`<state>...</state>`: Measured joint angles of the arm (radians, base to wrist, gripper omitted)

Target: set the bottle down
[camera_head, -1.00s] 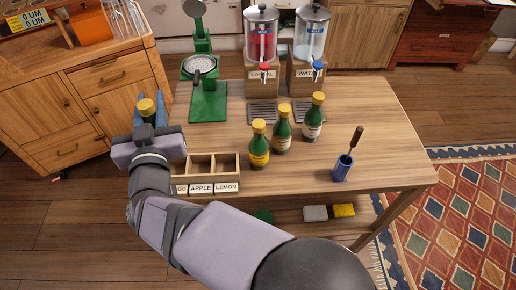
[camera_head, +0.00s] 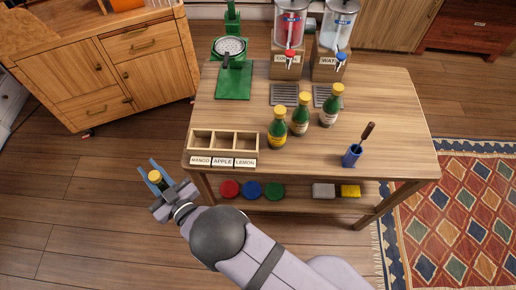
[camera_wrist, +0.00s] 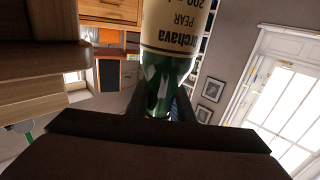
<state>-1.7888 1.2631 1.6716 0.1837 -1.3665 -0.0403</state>
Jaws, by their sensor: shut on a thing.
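My gripper (camera_head: 158,178) is shut on a bottle with a yellow cap (camera_head: 155,177). It holds the bottle off the left front corner of the wooden table (camera_head: 400,120), over the floor. Three other green bottles with yellow caps stand on the table: one with a yellow label (camera_head: 277,128), a middle one (camera_head: 300,115) and a right one (camera_head: 331,106).
A three-compartment wooden box (camera_head: 223,140) labelled MANGO, APPLE, LEMON sits at the table's left front, its compartments empty. A blue holder (camera_head: 352,156) with a tool stands front right. Dispensers (camera_head: 289,40) and a green press (camera_head: 234,80) stand behind. The shelf below holds coloured discs (camera_head: 252,190) and sponges.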

